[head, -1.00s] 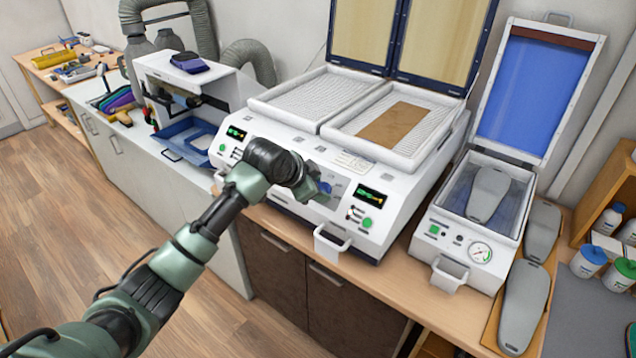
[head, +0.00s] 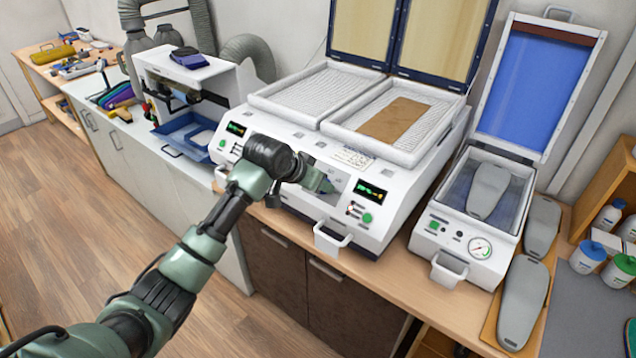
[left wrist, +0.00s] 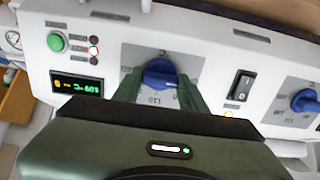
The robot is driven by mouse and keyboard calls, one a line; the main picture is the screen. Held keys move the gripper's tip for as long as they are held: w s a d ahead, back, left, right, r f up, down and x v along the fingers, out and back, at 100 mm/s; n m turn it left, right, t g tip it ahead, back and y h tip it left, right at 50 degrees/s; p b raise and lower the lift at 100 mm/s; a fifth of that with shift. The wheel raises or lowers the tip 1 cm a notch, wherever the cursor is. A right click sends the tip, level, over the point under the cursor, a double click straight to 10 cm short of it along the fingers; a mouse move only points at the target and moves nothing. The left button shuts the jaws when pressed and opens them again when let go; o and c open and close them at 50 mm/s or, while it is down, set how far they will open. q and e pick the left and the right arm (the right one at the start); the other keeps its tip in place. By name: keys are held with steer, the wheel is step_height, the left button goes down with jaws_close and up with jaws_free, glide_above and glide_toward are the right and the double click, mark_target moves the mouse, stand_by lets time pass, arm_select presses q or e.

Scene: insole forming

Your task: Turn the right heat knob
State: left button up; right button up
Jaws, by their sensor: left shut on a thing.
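The right heat knob (left wrist: 158,74) is a round blue dial on a grey scale plate, on the front panel of the white heating unit (head: 300,228). In the left wrist view the two fingers of my left gripper (left wrist: 161,80) stand on either side of it and are shut on it. In the head view my left gripper (head: 318,181) is at the panel, left of the right display (head: 370,192), and the knob cannot be made out clearly there. A second blue knob (left wrist: 305,100) shows at the right edge of the left wrist view. My right gripper is in neither view.
A black rocker switch (left wrist: 239,84) sits between the knobs. A green button (left wrist: 57,42) is by the display. A white handle (head: 332,240) juts out below the panel. A vacuum press (head: 466,230) with a gauge and open blue lid stands to the right.

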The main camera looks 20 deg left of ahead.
arm_select(q)
steer(key=shift+f, duration=0.15)
steer(key=o, duration=1.4)
steer(key=shift+s+a+r+b, duration=0.15)
steer(key=shift+s+r+b, duration=0.2)
steer(key=shift+r, duration=0.1)
steer(key=b+v, duration=0.2)
steer(key=v, duration=0.4)
steer(key=shift+s+a+r, duration=0.1)
steer(key=shift+s+r, duration=0.2)
